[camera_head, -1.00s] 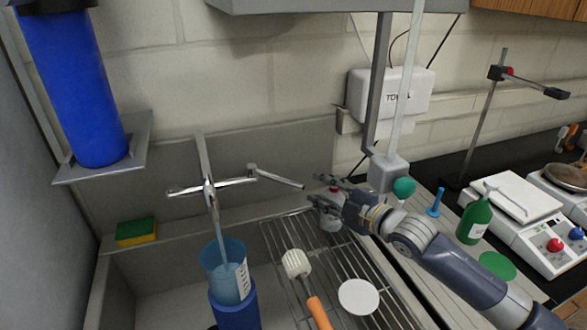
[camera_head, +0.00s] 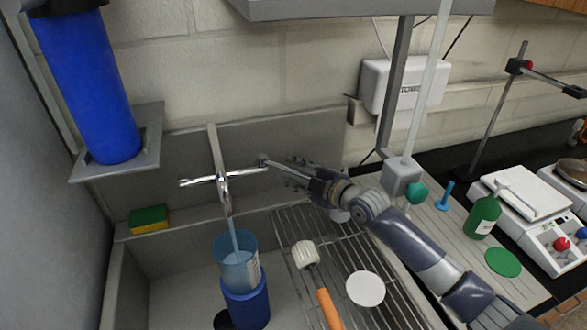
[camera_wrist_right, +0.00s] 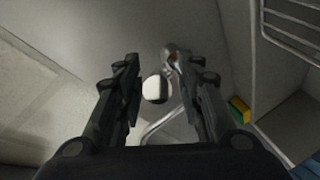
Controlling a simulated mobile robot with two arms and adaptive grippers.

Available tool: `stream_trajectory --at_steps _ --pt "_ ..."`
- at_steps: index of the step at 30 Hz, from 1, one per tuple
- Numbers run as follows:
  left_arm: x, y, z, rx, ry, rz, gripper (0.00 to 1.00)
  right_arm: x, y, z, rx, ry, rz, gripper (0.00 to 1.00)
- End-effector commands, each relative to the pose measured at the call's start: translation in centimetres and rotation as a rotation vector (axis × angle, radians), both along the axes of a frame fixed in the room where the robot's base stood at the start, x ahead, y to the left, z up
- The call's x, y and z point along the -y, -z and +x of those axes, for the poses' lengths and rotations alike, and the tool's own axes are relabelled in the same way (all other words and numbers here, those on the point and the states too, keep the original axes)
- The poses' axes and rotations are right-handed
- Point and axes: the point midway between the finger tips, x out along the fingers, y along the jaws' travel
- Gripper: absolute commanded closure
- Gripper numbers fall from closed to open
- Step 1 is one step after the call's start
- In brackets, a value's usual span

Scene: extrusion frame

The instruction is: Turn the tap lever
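The chrome tap (camera_head: 222,179) stands at the back of the sink, with a pale stream below its spout. The gripper's fingers are apart in the right wrist view (camera_wrist_right: 160,65). A bright round end (camera_wrist_right: 155,90), seemingly the lever's, shows between them, with a metal knob (camera_wrist_right: 171,52) by one fingertip. I cannot tell whether either finger touches the lever. My left gripper is out of view.
A brush (camera_head: 306,255) and white disc (camera_head: 365,289) lie on the wire rack (camera_head: 345,240). A sponge (camera_head: 149,219) sits left.

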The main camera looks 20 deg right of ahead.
Motion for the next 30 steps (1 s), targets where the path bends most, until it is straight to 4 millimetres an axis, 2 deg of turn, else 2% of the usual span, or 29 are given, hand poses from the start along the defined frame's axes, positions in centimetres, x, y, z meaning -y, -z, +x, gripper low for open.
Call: stream_trajectory --at_steps 3,6,14,18,19,30 --pt "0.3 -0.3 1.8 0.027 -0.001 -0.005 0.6 -0.4 0.1 0.6 0.001 -0.001 -0.001 0.65" --pt "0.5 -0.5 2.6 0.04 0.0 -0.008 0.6 -0.5 0.2 0.8 0.001 -0.001 -0.001 0.65" --pt "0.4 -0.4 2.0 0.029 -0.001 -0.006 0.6 -0.5 0.2 0.9 0.001 -0.001 -0.001 0.65" --pt "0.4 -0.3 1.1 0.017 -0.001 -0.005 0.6 -0.5 0.2 0.8 0.001 -0.001 -0.001 0.97" --pt "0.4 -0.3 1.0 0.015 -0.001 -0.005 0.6 -0.5 0.2 0.8 0.001 -0.001 -0.001 1.0" --pt "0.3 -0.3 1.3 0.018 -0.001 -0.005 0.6 -0.6 0.2 1.6 0.001 0.016 0.001 1.0"
